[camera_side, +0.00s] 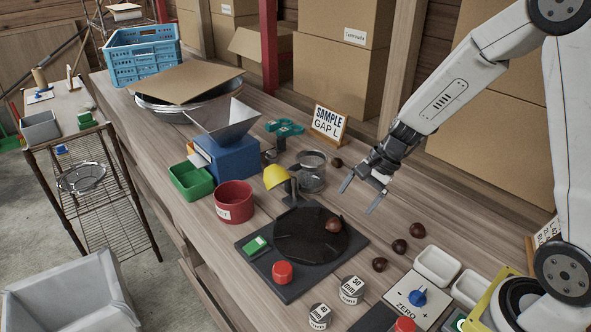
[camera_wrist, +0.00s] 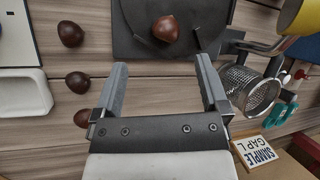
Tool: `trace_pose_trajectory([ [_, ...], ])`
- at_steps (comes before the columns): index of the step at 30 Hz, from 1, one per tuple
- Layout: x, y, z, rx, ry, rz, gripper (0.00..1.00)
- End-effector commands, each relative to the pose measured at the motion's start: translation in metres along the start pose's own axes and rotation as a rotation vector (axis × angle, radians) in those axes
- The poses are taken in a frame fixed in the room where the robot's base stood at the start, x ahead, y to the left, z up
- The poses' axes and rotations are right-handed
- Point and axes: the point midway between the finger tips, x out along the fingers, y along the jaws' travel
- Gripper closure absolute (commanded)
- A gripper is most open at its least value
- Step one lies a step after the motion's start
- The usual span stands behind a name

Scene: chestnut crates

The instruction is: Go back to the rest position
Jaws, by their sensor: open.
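My gripper (camera_side: 361,195) is open and empty, held above the wooden bench. In the wrist view its two fingers (camera_wrist: 158,75) are spread apart with nothing between them. A chestnut (camera_side: 333,225) rests on the black round plate (camera_side: 300,243), to the left of and below my gripper in the side view. The same chestnut (camera_wrist: 166,29) shows ahead of the fingers in the wrist view. Several other chestnuts (camera_side: 399,246) lie loose on the bench; one of them (camera_wrist: 71,33) is to the left in the wrist view.
White trays (camera_side: 437,264) and a scale (camera_side: 412,300) stand at the front right. A mesh cup (camera_side: 312,172), a yellow part (camera_side: 276,177), a red pot (camera_side: 234,203) and a blue hopper machine (camera_side: 232,158) stand left of my gripper. A sample sign (camera_side: 328,124) stands behind it.

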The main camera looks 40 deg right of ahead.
Motion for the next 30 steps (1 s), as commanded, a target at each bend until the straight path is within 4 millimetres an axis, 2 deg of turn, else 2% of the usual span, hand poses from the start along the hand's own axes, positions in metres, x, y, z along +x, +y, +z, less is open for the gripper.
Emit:
trace_pose_trajectory([
  [3, -0.004, 0.019, 0.015, -0.214, 0.062, 0.079, 0.06],
  [9, -0.011, 0.048, 0.032, -0.585, 0.153, 0.2, 0.06],
  [18, -0.022, 0.076, 0.049, -1.11, 0.255, 0.33, 0.06],
  [24, -0.026, 0.082, 0.054, -1.284, 0.282, 0.365, 0.06],
  [30, -0.026, 0.083, 0.055, -1.312, 0.286, 0.371, 0.06],
])
